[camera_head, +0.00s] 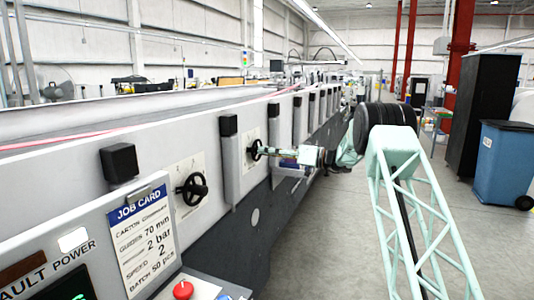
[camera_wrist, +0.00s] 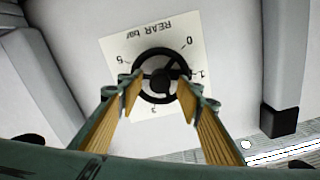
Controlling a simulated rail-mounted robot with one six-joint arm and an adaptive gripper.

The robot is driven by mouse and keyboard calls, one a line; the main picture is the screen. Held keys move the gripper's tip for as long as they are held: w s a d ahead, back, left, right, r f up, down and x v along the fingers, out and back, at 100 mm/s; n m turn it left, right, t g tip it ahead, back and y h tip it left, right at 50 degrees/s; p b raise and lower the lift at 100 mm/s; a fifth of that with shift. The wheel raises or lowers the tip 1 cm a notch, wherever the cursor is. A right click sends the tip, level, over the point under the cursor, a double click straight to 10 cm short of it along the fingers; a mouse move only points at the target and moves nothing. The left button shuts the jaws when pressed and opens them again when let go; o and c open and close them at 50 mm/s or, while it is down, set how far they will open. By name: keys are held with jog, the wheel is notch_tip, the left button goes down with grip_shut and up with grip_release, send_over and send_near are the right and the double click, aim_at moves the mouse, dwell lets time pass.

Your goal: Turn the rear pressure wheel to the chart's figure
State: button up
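The rear pressure wheel (camera_wrist: 162,75) is a black spoked handwheel on a white plate (camera_wrist: 120,50) marked "REAR bar", upside down in the wrist view. Figures ring it, with 0 and 1 on the right side; I cannot read a pointer. In the head view the wheel (camera_head: 255,150) is on the machine's side. My gripper (camera_wrist: 160,92) has its fingers apart, tips at opposite sides of the rim. Whether they touch the rim is unclear. It also shows in the head view (camera_head: 268,152), reaching in from the right. The job card (camera_head: 142,235) includes a "2 bar" line.
A second black handwheel (camera_head: 191,189) is on a nearer plate. Black-capped posts (camera_head: 229,126) stand out from the machine's side between the plates. A red button (camera_head: 183,289) is at the front. A blue bin (camera_head: 505,160) and dark cabinet (camera_head: 482,110) stand right; the floor between is clear.

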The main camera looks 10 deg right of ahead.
jog(key=shift+s+d, duration=0.1)
jog(key=shift+d, duration=0.05)
jog(key=v, duration=1.1)
jog(key=shift+s+d, duration=0.2)
jog(key=shift+d, duration=0.05)
dwell(0.5)
jog(key=s+a+r+m+g+h, duration=0.15)
jog(key=s+a+r+g, duration=0.4)
jog(key=s+a, duration=0.85)
jog(key=s+a+r+m+g+h, duration=0.1)
jog(key=s+a+r+h, duration=0.15)
jog(key=s, duration=0.85)
jog(key=s+a+r+g+h, duration=0.1)
jog(key=s+a+r+h, duration=0.15)
jog(key=s, duration=0.85)
jog(key=s+f+m+h, duration=0.2)
jog(key=s+h, duration=0.2)
jog(key=s, duration=2.1)
jog(key=s+d+f+h, duration=0.1)
jog(key=s+d+f, duration=0.1)
jog(key=s, duration=0.4)
jog(key=s+d+f+m+t+h, duration=0.1)
jog(key=s+d+h, duration=0.1)
jog(key=s+d, duration=0.2)
jog(key=s+d+f+m+h, duration=0.1)
jog(key=s+d+f, duration=0.1)
jog(key=s, duration=0.8)
jog(key=shift+d+f+t+p, duration=0.35)
jog(key=shift+d, duration=0.05)
